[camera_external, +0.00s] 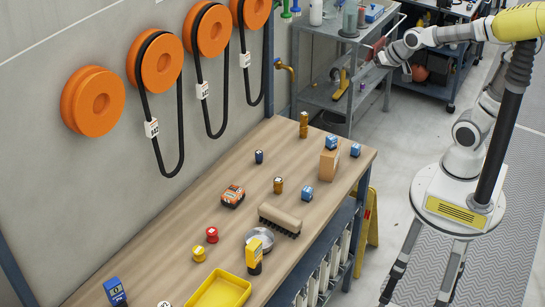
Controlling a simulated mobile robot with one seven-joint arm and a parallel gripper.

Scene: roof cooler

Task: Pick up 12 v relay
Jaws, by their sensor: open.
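Several small blue box-shaped parts stand on the wooden workbench (205,220). One blue part (307,194) is near the bench's right edge, and another blue part (331,143) is at the far end. A third blue part (355,150) is at the far right corner, and a dark blue one (259,156) is nearer the wall. The labels are too small to read, so I cannot tell which is the 12 v relay. My gripper (381,60) is open, high at the upper right and away from the bench parts. It appears in front of the grey metal cart.
Brown block (328,164), brush (280,220), orange device (232,196), yellow meter (254,256) and yellow tray (219,291) stand on the bench. Orange reels (159,62) with hanging black belts line the wall. A grey cart (345,95) stands beyond the bench.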

